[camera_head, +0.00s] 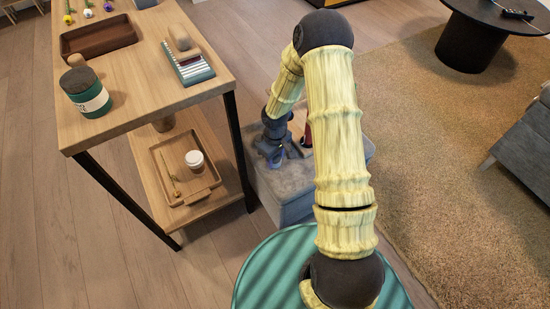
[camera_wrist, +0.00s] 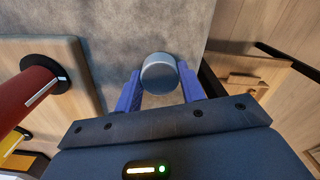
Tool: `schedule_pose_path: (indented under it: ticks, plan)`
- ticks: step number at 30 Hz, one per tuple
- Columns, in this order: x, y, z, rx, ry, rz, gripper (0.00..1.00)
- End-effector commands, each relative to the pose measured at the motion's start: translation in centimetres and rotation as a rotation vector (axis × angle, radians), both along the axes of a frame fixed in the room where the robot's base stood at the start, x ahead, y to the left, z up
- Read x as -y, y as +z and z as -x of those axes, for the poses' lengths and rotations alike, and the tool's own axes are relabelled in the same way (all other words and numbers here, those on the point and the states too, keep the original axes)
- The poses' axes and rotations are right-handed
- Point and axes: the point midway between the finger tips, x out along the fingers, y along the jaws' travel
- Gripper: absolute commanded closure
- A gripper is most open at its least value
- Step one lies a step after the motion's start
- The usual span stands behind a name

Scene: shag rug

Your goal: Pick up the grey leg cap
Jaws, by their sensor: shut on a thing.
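The grey leg cap (camera_wrist: 159,73) is a small round grey piece with a paler flat top. In the wrist view it sits between the two blue fingers of my gripper (camera_wrist: 158,88), which are shut on it. The grey soft surface of an ottoman (camera_wrist: 190,25) lies behind it; I cannot tell whether the cap touches that surface. In the head view my gripper (camera_head: 272,157) is low over the grey ottoman (camera_head: 290,208), and the cap is too small and too hidden there to make out clearly.
A red cylinder (camera_wrist: 28,95) stands on a wooden tray (camera_wrist: 82,65) beside my gripper in the wrist view. A wooden console table (camera_head: 150,100) with a black metal leg (camera_head: 238,150) stands close to the left. Its lower shelf holds a tray (camera_head: 180,195) with a white-lidded cup (camera_head: 195,160).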

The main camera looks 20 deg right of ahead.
Motion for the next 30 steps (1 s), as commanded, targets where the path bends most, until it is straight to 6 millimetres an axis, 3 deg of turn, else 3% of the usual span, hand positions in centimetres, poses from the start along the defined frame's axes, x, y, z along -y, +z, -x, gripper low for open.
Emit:
schedule_pose_path:
  ticks: [15, 30]
  plan:
    - [0.0, 9.0, 0.0, 0.001, -0.001, 0.000, 0.81]
    - [0.0, 9.6, 0.0, 0.000, 0.000, 0.000, 0.81]
